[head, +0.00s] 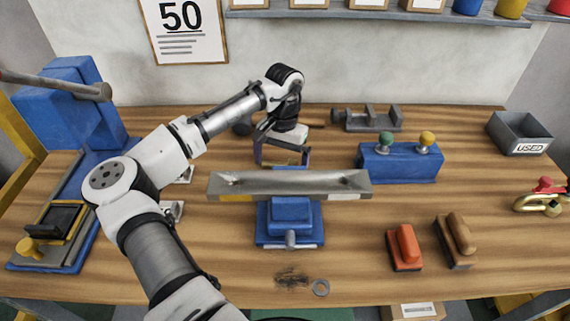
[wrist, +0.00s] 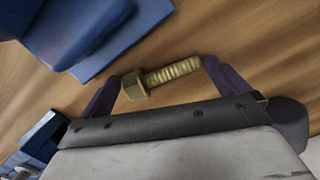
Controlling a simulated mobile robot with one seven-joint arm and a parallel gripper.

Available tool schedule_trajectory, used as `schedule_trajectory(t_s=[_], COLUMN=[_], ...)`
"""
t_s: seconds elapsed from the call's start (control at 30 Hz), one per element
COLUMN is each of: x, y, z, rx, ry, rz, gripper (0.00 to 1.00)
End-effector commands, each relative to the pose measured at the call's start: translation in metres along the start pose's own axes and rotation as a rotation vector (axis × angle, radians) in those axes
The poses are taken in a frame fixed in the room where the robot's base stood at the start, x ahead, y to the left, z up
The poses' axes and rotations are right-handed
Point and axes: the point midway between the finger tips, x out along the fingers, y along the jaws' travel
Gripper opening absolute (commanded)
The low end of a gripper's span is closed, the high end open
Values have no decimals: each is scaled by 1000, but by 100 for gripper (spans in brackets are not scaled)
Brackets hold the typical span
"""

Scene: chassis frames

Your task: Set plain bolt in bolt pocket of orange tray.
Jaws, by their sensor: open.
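The plain bolt (wrist: 170,75) is brass-coloured, with a hex head at left and a threaded shank, and it lies sideways between my fingers in the wrist view. My gripper (wrist: 162,72) is open, with one purple finger beside the bolt's head and the other near its threaded end. In the head view my gripper (head: 281,157) points down at the back middle of the bench, behind the grey metal beam. I cannot tell whether the fingers touch the bolt. I cannot make out an orange tray in either view.
The long grey beam (head: 290,184) rests on a blue vise (head: 290,220) in front of my gripper. A blue block with two knobs (head: 400,163) and a grey bracket (head: 367,119) stand to the right. A grey USED bin (head: 519,132) is at far right.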

Motion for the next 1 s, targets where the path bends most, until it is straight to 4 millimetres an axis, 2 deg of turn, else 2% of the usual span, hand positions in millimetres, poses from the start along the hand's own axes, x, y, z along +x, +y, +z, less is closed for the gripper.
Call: schedule_trajectory(t_s=[0.07,0.43,0.77,0.87,1.0], x=[0,-1,-7,-17,-45], y=[0,0,0,0,0], z=[0,0,0,1,4], rx=[0,1,0,0,2], ry=[0,1,1,2,4], rz=[0,0,0,0,-1], gripper=[99,51,51,51,51])
